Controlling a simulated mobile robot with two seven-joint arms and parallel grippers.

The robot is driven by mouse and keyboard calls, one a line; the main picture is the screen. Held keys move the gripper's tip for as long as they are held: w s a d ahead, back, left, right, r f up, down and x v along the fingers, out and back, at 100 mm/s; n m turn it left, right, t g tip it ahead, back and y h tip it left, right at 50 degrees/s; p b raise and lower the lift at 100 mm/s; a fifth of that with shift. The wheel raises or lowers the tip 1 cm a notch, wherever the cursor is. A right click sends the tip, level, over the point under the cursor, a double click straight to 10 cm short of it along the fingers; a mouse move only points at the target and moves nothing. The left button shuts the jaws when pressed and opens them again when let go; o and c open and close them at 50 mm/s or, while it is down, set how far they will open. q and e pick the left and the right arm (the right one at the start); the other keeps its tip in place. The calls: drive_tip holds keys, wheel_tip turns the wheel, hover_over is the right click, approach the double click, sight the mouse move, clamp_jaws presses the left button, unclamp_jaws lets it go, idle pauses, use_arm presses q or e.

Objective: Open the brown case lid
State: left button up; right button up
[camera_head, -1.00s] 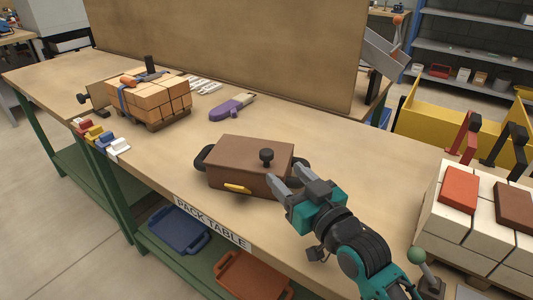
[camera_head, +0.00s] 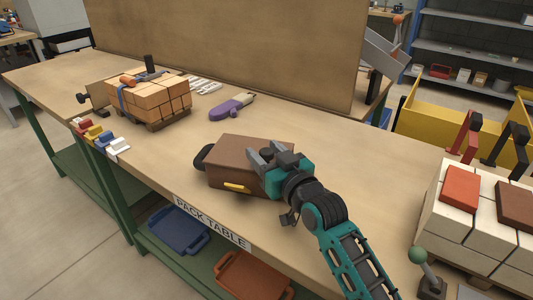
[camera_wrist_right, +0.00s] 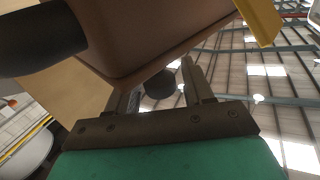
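The brown case (camera_head: 228,160) sits on the pack table (camera_head: 340,165) with its lid down. A yellow latch (camera_head: 236,187) is on its front and a black handle (camera_head: 203,157) on its left side. My right gripper (camera_head: 263,153) is at the top of the lid, around the dark knob. In the right wrist view the round knob (camera_wrist_right: 160,85) lies between the two fingers (camera_wrist_right: 163,80), which stand apart with small gaps beside it. The case (camera_wrist_right: 150,35) and the yellow latch (camera_wrist_right: 260,20) also show there. My left gripper is out of view.
Strapped orange bricks (camera_head: 157,101) stand at the back left, with a purple tool (camera_head: 232,108) right of them. Pale bricks (camera_head: 450,216) are stacked at the right. A tall brown board (camera_head: 240,45) stands behind the case.

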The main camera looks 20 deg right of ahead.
clamp_jaws()
idle(0.3)
